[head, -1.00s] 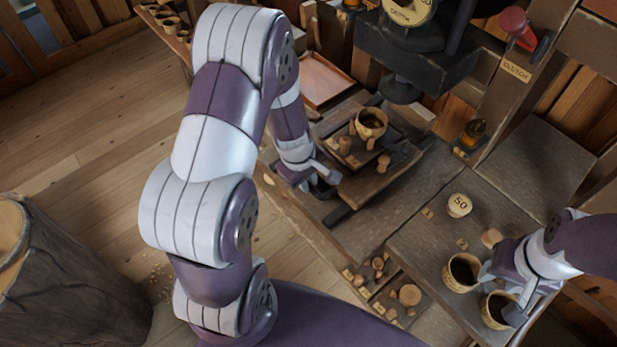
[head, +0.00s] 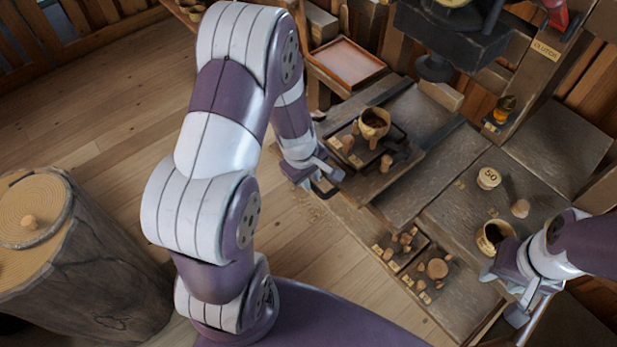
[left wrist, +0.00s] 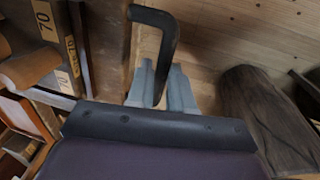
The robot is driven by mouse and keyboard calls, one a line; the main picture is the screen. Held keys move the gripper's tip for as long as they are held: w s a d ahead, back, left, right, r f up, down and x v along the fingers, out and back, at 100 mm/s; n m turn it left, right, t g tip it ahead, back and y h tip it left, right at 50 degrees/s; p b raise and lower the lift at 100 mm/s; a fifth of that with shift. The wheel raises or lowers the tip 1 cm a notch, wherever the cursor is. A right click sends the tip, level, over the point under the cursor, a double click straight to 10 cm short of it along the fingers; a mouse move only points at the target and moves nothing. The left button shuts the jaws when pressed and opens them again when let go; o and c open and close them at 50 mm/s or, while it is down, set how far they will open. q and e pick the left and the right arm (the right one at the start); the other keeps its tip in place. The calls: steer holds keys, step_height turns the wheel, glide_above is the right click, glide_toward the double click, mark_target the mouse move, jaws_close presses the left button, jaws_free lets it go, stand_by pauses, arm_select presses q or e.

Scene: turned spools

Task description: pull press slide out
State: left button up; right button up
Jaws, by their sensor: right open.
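The press slide (head: 404,172) is a wooden board on dark rails, out to the front left of the press (head: 434,68). It carries a dark tray with a filled wooden cup (head: 374,123) and several wooden pegs. My left gripper (head: 326,180) is at the slide's front end. In the left wrist view its fingers (left wrist: 163,88) sit on both sides of the dark bent handle (left wrist: 155,20) and appear shut on it. My right gripper (head: 503,293) is open and empty at the right bench, close to a dark-filled cup (head: 493,238).
A round token marked 50 (head: 489,178) and a small peg stand on the right bench. A compartment box (head: 415,262) with spools is at the bench front. A tree stump (head: 75,265) stands at left. Wooden floor is open between stump and bench.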

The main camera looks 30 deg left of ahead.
arm_select(q)
steer(key=o, duration=0.3)
steer(key=shift+w+r, duration=0.2)
steer(key=shift+s, duration=0.15)
steer(key=shift+r, duration=0.3)
step_height(320, 180, up, 12)
steer(key=s+p, duration=0.2)
steer(key=shift+a+f, duration=0.15)
steer(key=shift+a, duration=0.3)
steer(key=shift+s, duration=0.15)
